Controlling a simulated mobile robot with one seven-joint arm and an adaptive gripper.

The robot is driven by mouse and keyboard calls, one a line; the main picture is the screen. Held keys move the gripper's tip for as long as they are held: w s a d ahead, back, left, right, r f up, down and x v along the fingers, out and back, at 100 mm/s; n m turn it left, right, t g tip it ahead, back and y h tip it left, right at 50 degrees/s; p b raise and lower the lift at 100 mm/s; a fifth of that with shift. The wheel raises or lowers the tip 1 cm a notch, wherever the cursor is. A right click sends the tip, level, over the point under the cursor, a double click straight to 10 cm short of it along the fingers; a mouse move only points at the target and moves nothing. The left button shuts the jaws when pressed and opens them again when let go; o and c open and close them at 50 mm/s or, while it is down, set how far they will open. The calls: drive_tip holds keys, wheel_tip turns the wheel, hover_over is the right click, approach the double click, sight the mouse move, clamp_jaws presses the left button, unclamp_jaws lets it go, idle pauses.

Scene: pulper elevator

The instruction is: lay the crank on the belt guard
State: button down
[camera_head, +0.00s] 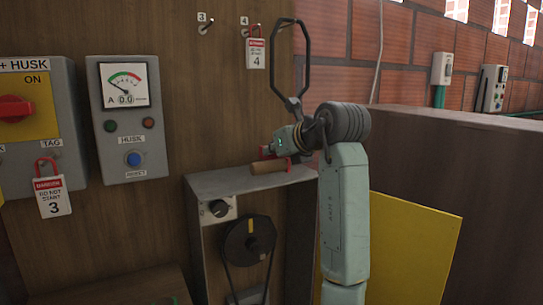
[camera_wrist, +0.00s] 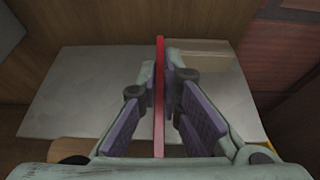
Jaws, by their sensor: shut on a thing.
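The crank is a red bar with a brown wooden handle (camera_head: 268,167). My gripper (camera_head: 278,150) is shut on its red bar, which stands thin and upright in the picture between the finger pads in the wrist view (camera_wrist: 160,95). The belt guard (camera_head: 225,183) is a grey box with a flat top below my gripper. The handle shows just over that top, near its front edge; whether it touches cannot be told. The grey top fills the middle of the wrist view (camera_wrist: 75,95). The fingers hide part of the crank.
A wooden panel stands behind, with a meter box (camera_head: 128,120) at left and a red tag (camera_head: 255,52) on a hook above. A yellow panel (camera_head: 415,240) is at right.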

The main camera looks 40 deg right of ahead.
sight(272, 178)
drive_tip(key=shift+w+d+r, duration=0.1)
drive_tip(key=shift+w+d, duration=0.05)
drive_tip(key=shift+w, duration=0.15)
drive_tip(key=f, duration=0.1)
drive_tip(key=p, duration=0.1)
drive_tip(key=w+f, duration=0.1)
drive_tip(key=shift+d+f+p, duration=0.25)
drive_tip(key=shift+f+p, duration=0.1)
drive_tip(key=shift+s+f, duration=0.1)
drive_tip(key=shift+f, duration=0.4)
drive_tip(key=shift+f, duration=0.2)
drive_tip(key=c, duration=1.8)
unclamp_jaws()
